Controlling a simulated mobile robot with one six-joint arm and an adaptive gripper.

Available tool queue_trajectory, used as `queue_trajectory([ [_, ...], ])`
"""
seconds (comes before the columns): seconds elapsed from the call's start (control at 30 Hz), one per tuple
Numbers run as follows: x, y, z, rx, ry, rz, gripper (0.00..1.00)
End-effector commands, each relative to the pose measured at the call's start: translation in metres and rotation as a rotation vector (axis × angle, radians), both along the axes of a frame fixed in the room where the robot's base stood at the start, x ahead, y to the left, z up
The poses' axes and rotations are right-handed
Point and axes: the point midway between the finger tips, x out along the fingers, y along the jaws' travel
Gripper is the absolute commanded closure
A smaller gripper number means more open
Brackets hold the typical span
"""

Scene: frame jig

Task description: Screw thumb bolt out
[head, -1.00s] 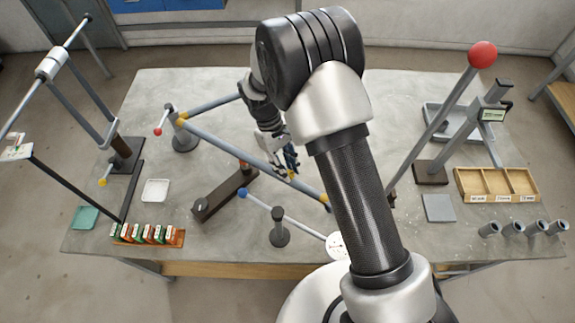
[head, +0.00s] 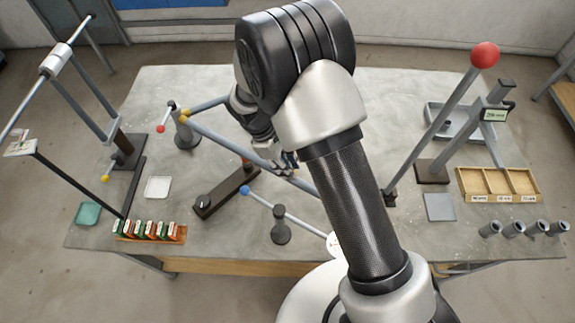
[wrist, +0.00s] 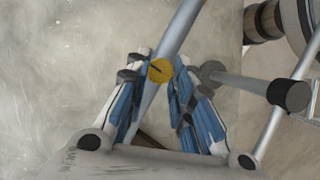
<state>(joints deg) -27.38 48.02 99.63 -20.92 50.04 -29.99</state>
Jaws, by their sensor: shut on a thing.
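The thumb bolt (wrist: 160,70) shows a round yellow head with a dark slot in the wrist view. It sits at the long grey bar (wrist: 184,28), which also slants across the table in the head view (head: 222,136). My gripper (wrist: 161,76) has its two blue-padded fingers on either side of the yellow head and is shut on it. In the head view my gripper (head: 284,162) is over the middle of the bar, and the bolt is hidden behind it. How far the bolt is threaded in cannot be seen.
A dark block (head: 222,195) lies below the bar. A blue-tipped rod on a stand (head: 281,228) is nearer the front. A tall red-balled lever (head: 484,56) and a wooden tray (head: 497,199) stand at right. Small boxes (head: 150,231) line the front left.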

Motion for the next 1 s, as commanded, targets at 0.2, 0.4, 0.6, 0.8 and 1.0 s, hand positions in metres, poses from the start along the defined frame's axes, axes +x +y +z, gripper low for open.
queue_trajectory([
  [0.2,-0.0023,-0.0011,-0.0023,-0.002,0.006,0.001,1.00],
  [0.4,-0.0025,-0.0013,-0.0023,-0.002,0.006,0.000,0.74],
  [0.6,-0.0015,-0.0008,-0.0014,-0.002,0.004,0.000,0.60],
  [0.8,-0.0007,-0.0004,-0.0007,-0.001,0.002,0.001,0.56],
  [1.0,-0.0001,0.0003,0.0010,0.000,0.000,0.001,0.56],
])
